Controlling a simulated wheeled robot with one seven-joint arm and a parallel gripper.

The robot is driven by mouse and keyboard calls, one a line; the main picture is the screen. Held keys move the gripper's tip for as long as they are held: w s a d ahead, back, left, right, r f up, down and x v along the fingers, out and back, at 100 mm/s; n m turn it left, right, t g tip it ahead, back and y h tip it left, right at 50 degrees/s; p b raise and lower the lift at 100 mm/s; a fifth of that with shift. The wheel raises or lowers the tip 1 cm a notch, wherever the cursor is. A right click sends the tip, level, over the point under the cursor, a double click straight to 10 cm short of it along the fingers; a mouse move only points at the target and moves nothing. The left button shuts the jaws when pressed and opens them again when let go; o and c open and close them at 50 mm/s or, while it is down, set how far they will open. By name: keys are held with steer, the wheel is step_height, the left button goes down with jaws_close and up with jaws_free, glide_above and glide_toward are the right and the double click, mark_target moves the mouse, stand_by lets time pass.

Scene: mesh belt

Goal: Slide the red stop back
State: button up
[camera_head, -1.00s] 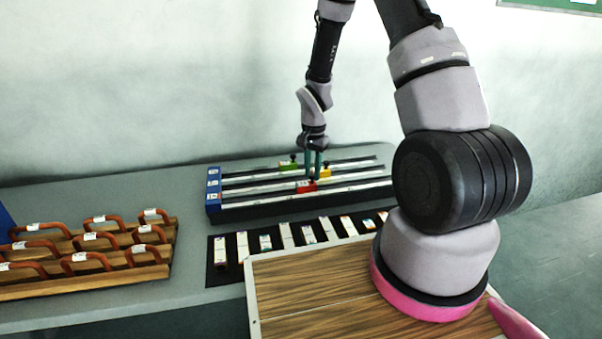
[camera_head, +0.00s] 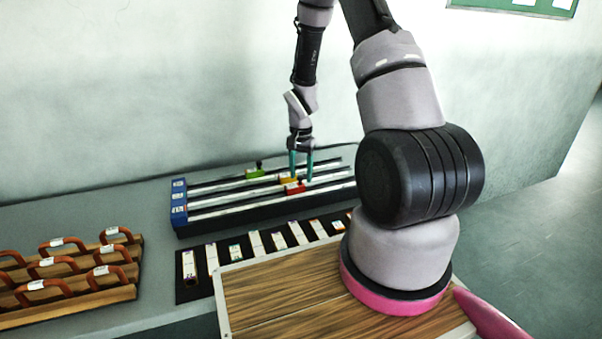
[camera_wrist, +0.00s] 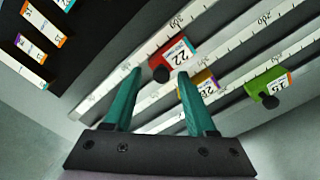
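The red stop (camera_head: 294,188) sits on the front rail of a dark three-rail rack, slightly right of the yellow stop (camera_head: 287,178) on the middle rail. In the wrist view the red stop (camera_wrist: 174,55) bears a label reading 22 and a black knob. My gripper (camera_head: 301,180) is above the red stop, its two teal fingers spread apart. In the wrist view my gripper (camera_wrist: 158,72) is open, with the knob showing between the fingertips; contact cannot be told. The green stop (camera_head: 254,171) is on the back rail, and also shows in the wrist view (camera_wrist: 265,88).
Blue labelled blocks (camera_head: 179,202) cap the rack's left end. A black strip with several pale labelled pieces (camera_head: 189,264) lies in front of the rack. Wooden racks with brown handles (camera_head: 108,289) stand at left. Bare table (camera_head: 157,214) shows between them.

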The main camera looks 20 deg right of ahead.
steer(key=shift+r, duration=0.1)
step_height(320, 180, up, 11)
steer(key=shift+f, duration=0.2)
stand_by(0.5)
step_height(320, 180, up, 18)
steer(key=n+t, duration=0.2)
steer(key=t, duration=0.1)
glide_above(301, 176)
steer(key=s+a, duration=0.2)
steer(key=s, duration=0.5)
steer(key=s+a+r+n+t+y, duration=0.2)
steer(key=s+a+r+n+t, duration=0.1)
steer(key=s+r, duration=0.8)
steer(key=s+t, duration=0.1)
steer(key=s, duration=0.3)
steer(key=shift+a, duration=0.2)
